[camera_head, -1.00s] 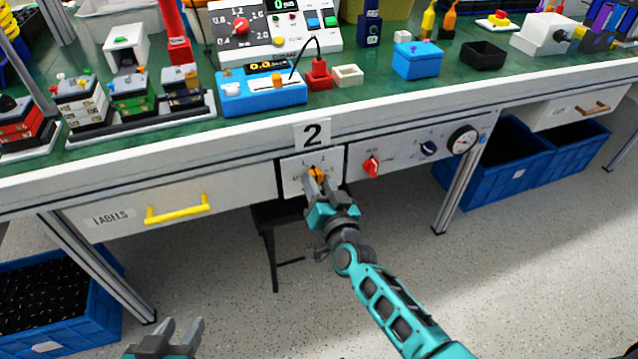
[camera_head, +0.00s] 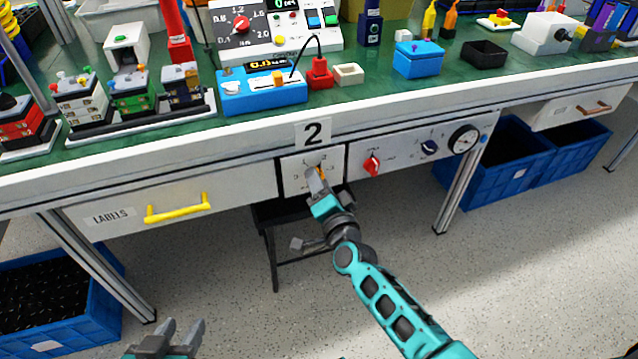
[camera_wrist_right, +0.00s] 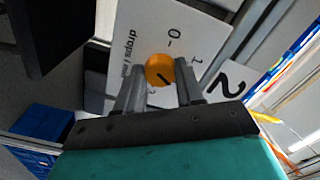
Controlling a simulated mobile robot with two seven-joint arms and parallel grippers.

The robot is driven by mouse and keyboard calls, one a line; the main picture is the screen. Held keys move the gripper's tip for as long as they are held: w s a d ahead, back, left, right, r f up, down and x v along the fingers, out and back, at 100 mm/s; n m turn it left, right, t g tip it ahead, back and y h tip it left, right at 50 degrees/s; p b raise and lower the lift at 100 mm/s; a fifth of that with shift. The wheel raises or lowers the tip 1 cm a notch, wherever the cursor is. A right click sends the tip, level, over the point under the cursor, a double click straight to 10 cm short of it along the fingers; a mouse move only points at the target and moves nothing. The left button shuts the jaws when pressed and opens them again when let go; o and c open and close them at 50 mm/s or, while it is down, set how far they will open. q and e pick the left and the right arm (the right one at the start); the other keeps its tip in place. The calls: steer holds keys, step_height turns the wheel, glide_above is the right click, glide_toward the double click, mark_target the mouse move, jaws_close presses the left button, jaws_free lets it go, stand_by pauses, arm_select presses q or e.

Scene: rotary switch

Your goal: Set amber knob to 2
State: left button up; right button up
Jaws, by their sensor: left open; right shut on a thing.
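The amber knob (camera_wrist_right: 160,70) sits on a white dial panel (camera_head: 297,179) in the bench front, under a plate marked 2 (camera_head: 313,133). In the head view only a sliver of the knob (camera_head: 322,173) shows behind my right gripper (camera_head: 317,176). In the right wrist view, my right gripper's fingers (camera_wrist_right: 160,80) are shut on the knob's two sides. A dark pointer line shows on the knob; I cannot tell which mark it meets. Marks 0 and 1 and "drops / min" are readable on the panel. My left gripper (camera_head: 178,338) is open and empty at the bottom edge.
A red knob (camera_head: 371,165), a dark blue knob (camera_head: 428,147) and a round gauge (camera_head: 463,140) lie right of the panel. A drawer with a yellow handle (camera_head: 177,208) is to its left. A dark stool (camera_head: 270,215) stands below. The floor in front is open.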

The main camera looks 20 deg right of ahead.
stand_by(0.4)
steer(key=o, duration=1)
arm_select(q)
steer(key=p, duration=0.1)
steer(key=a+r+p, duration=0.1)
steer(key=p, duration=0.1)
steer(key=shift+s+r, duration=0.2)
steer(key=shift+s, duration=0.05)
arm_select(e)
steer(key=s, duration=1.3)
steer(key=shift+d, duration=0.25)
